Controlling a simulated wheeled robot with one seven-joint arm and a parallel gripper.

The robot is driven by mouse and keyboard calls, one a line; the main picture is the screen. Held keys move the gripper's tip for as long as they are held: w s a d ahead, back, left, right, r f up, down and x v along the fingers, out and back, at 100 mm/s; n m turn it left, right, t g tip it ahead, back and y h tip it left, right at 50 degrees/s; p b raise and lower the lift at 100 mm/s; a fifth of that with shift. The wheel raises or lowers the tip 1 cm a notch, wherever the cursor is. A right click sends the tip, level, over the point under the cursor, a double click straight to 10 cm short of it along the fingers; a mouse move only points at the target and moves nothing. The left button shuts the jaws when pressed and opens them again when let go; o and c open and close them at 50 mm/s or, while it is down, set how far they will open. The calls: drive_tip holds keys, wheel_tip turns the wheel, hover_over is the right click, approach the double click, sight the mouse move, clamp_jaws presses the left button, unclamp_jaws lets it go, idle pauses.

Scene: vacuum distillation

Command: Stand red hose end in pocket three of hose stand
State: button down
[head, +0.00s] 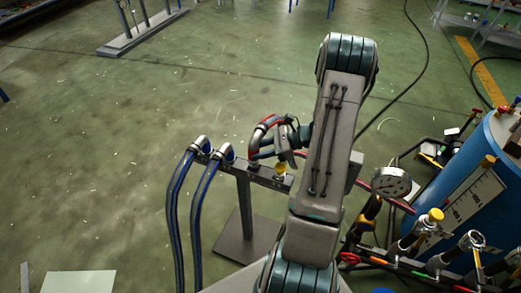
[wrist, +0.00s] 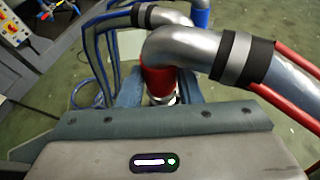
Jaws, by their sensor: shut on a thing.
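The hose stand (head: 243,173) is a grey bar on a post with a flat base. Two blue hose ends (head: 202,145) (head: 227,152) hook over its left part. The red hose end (head: 266,128), a silver elbow with a red collar, is at the bar, right of the blue ends, collar pointing down. My gripper (head: 284,150) is shut on it. In the wrist view the red collar (wrist: 158,82) sits between my fingers, with the silver elbow (wrist: 172,45) above. Whether the collar's lower tip is inside a pocket or just above the bar is hidden.
A yellow piece (head: 280,170) shows at the bar's right end. A pressure gauge (head: 391,183), pipes with valves and a blue tank (head: 480,180) crowd the right side.

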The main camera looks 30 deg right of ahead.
drive_tip(key=shift+f+b, duration=1.2)
drive_tip(key=shift+f, duration=0.5)
drive_tip(key=shift+r, duration=0.25)
wheel_tip(320, 180, up, 2)
drive_tip(key=shift+r+p, duration=0.2)
drive_tip(key=shift+p, duration=0.8)
drive_tip(key=shift+f+b, duration=1)
drive_tip(key=shift+f, duration=0.4)
idle(0.4)
drive_tip(key=c, duration=0.9)
unclamp_jaws()
drive_tip(key=shift+c, duration=0.2)
drive_tip(key=shift+d, duration=0.1)
drive_tip(key=v, duration=1.3)
drive_tip(key=shift+d+r, duration=0.2)
drive_tip(key=shift+r, duration=0.05)
